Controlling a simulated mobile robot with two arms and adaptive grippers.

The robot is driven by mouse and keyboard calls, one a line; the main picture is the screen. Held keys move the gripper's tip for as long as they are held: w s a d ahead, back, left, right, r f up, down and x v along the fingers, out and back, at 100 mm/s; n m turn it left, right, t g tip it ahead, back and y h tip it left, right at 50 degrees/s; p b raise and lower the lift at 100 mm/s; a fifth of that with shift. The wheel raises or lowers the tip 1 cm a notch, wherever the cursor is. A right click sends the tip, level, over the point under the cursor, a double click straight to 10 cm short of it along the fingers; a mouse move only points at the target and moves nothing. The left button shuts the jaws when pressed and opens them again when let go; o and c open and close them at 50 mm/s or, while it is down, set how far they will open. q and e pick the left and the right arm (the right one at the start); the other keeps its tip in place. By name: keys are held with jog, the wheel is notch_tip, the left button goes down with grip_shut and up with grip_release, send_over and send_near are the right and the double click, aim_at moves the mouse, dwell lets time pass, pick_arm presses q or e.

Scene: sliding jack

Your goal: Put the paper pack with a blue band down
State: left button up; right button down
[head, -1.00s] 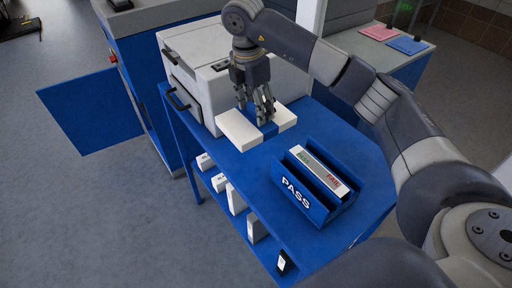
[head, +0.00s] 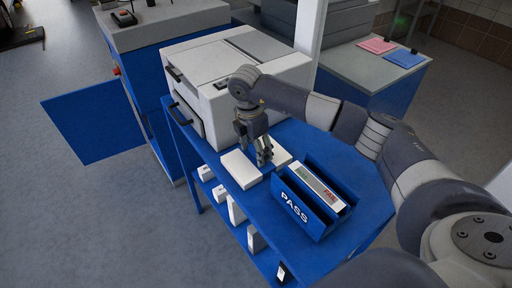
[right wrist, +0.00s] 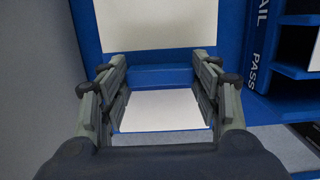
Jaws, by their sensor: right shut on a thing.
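The paper pack with a blue band is white (head: 241,170), with the band across its middle. My right gripper (head: 263,160) is above it, shut on the pack at the band, which is largely covered by the fingers in the head view. In the right wrist view the fingers (right wrist: 160,62) sit either side of the blue band (right wrist: 163,76), with white paper (right wrist: 155,25) beyond and nearer. The pack looks flat, over the blue table between the printer and the tray. I cannot tell whether it touches the tabletop. My left gripper is not in view.
A blue tray marked PASS and FAIL (head: 294,207) stands close to the pack's right. A white printer (head: 235,75) stands behind it. The blue table's (head: 375,200) front edge is close to the pack's left. White boxes (head: 236,210) stand on the shelf below.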

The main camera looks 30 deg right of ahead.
aim_at(252, 159)
jog(key=shift+f, duration=0.15)
jog(key=c, duration=0.5)
grip_release()
jog(key=shift+r, duration=0.3)
jog(key=r+b, duration=0.1)
jog(key=r, duration=0.3)
jog(key=a+r+b, duration=0.1)
jog(key=r, duration=0.2)
jog(key=r+b, duration=0.1)
jog(key=r, duration=0.3)
jog(key=shift+s+a+r, duration=0.1)
jog(key=shift+a+r, duration=0.1)
jog(key=shift+r, duration=0.15)
